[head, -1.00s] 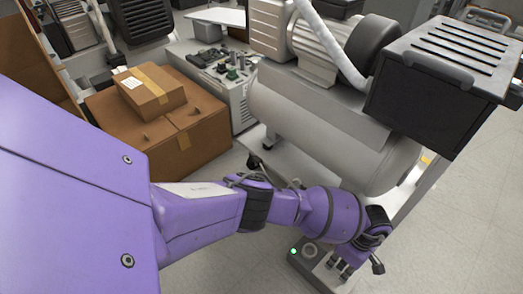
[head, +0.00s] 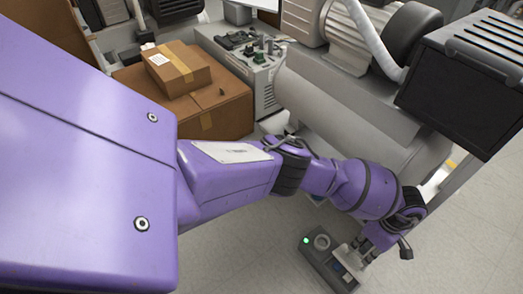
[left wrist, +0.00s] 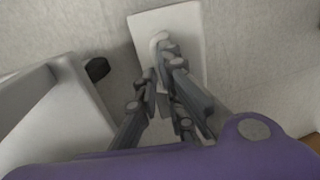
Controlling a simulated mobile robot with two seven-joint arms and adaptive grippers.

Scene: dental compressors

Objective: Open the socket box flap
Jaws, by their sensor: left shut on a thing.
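The grey socket box (head: 316,255) sits low beside the compressor in the head view, with a green light and a round ring on its top. A pale flap (head: 352,258) stands tilted at its right part. My left gripper (head: 362,250) is at this flap, its fingers partly hidden by my wrist. In the left wrist view the left gripper (left wrist: 165,70) has its fingers close together against a pale rectangular plate (left wrist: 188,22), at a small rounded knob. The left gripper is shut on the flap. How far the flap is open is hard to tell. My right gripper is not in view.
A grey compressor tank (head: 345,110) stands just behind my left arm. A black ribbed housing (head: 465,85) is at the right. Cardboard boxes (head: 180,70) are stacked at the back left. The floor (head: 450,245) right of the socket box is clear.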

